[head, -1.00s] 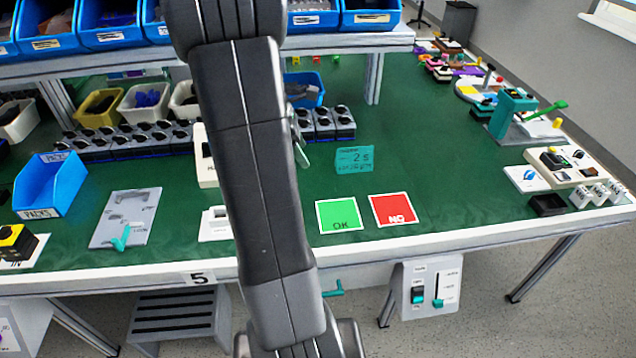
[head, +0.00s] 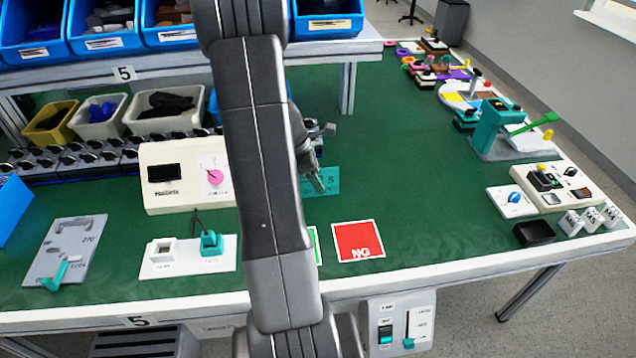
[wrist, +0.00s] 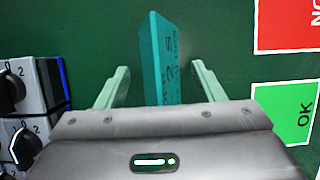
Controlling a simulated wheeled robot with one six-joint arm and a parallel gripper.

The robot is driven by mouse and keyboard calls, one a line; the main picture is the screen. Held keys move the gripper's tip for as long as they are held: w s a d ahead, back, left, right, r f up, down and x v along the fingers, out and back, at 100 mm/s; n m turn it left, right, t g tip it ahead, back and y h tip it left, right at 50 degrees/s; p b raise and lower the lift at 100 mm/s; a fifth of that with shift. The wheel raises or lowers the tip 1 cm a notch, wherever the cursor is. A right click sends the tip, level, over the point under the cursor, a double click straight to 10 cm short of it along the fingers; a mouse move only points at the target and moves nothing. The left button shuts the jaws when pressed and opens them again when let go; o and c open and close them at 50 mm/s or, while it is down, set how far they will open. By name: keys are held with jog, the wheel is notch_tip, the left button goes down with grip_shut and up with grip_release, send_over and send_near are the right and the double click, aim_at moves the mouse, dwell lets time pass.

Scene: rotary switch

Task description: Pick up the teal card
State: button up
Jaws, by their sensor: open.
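A red NG square (head: 358,241) and a green OK square (wrist: 293,108) lie on the mat near the card. Black rotary switches (wrist: 20,115) stand close left in the wrist view. The mat right of the card is clear.

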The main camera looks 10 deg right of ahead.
jog(key=shift+d+f, duration=0.25)
jog(key=shift+f, duration=0.3)
jog(key=c, duration=1.1)
jog(key=shift+o, duration=0.2)
